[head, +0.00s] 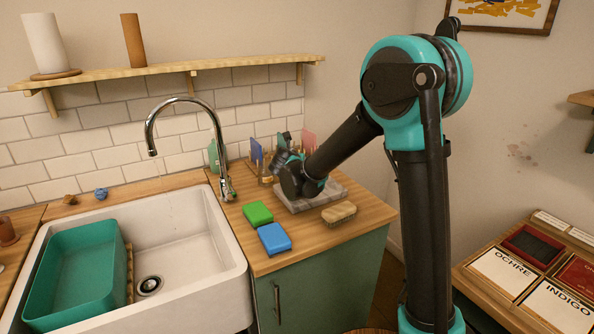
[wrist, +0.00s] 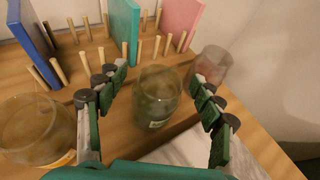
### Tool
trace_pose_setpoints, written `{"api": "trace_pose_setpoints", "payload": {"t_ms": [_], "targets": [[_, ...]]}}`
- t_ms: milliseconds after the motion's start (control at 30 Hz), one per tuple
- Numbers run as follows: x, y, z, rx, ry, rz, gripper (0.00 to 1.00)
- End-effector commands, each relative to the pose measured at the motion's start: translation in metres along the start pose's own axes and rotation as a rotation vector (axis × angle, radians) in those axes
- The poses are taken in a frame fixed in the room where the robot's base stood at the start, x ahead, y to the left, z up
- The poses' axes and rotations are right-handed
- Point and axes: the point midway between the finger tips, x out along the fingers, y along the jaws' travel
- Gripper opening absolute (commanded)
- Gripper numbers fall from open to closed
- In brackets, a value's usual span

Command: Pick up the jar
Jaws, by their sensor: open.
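In the wrist view a greenish glass jar (wrist: 157,100) with a small pale label stands upright, in the middle between the fingers of my gripper (wrist: 158,82). The fingers are open, one pair on each side, with a visible gap to the jar. Which jar the task means is not marked; a second glass jar (wrist: 36,132) stands at the left edge and a third, pinkish one (wrist: 212,64) is behind the right fingers. In the head view my gripper (head: 286,160) is low over the counter by the rack, and it largely hides the jars.
A wooden peg rack (wrist: 92,50) with blue, teal and pink boards stands behind the jar. A marble slab (head: 312,197) lies under my arm. A brush (head: 339,213), green sponge (head: 258,213) and blue sponge (head: 274,238) lie nearby. The sink (head: 185,235) and faucet are left.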

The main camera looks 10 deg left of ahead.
Motion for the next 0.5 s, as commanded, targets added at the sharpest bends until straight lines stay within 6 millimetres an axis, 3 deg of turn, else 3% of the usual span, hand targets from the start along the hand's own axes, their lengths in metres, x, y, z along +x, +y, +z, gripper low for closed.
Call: {"api": "trace_pose_setpoints", "payload": {"t_ms": [233, 500], "targets": [[0.0029, 0.0001, -0.0002, 0.0, 0.0, 0.001, 0.67], [0.0027, 0.0, -0.0001, 0.0, 0.0, 0.0, 0.34]]}}
